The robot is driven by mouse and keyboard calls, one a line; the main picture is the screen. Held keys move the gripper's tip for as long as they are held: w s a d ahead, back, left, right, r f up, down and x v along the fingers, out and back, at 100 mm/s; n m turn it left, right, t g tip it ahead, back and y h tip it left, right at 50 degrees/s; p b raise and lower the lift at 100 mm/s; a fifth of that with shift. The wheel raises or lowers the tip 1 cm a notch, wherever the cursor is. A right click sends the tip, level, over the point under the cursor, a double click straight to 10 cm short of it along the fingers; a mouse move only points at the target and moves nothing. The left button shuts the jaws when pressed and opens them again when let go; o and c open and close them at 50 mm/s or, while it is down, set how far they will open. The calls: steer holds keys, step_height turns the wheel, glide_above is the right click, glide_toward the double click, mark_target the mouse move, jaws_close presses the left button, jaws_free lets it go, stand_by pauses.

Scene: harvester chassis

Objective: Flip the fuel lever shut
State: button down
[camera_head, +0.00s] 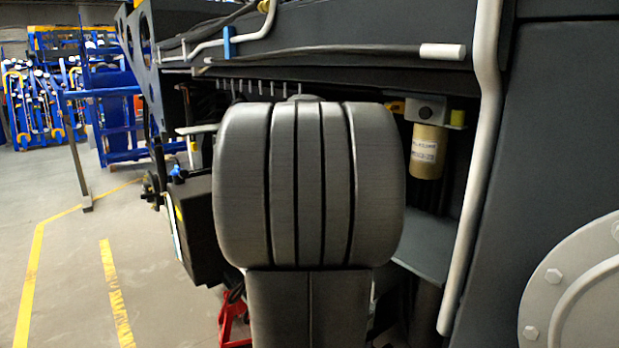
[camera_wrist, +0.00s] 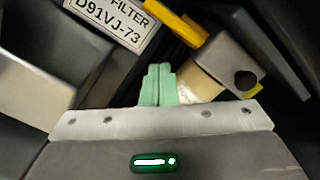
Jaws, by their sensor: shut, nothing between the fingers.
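My gripper (camera_wrist: 158,84) shows in the wrist view with its green fingers together and nothing between them. A yellow bar (camera_wrist: 178,27), which looks like the fuel lever, lies slanted just beyond the fingertips, towards the upper right. I see a gap in the picture between it and the fingers, but cannot tell the depth. In the head view a small orange-yellow piece (camera_head: 396,107) shows beside my arm, likely the same lever. My grey arm link hides my gripper and most of the area there.
A tan filter canister (camera_head: 427,152) hangs under a grey block, which shows in the wrist view (camera_wrist: 222,62). A white filter label (camera_wrist: 110,20) is at the upper left. A grey pipe (camera_head: 480,180) runs down the right. Open floor (camera_head: 75,260) lies to the left.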

steer(key=s+a+f+m+b, duration=0.2)
steer(key=s+a+m+b, duration=0.2)
steer(key=a+m+b, duration=0.5)
steer(key=w+d+r+n+p, duration=0.1)
steer(key=w+d+p, duration=0.2)
steer(key=w+d, duration=0.35)
steer(key=s+d+r+n+p, duration=0.2)
steer(key=s+d+n+p, duration=0.2)
steer(key=n+p, duration=0.95)
steer(key=s+a+n, duration=0.4)
steer(key=s+a, duration=0.1)
steer(key=s, duration=0.5)
steer(key=shift+s+y+p, duration=0.3)
steer(key=shift+s, duration=0.1)
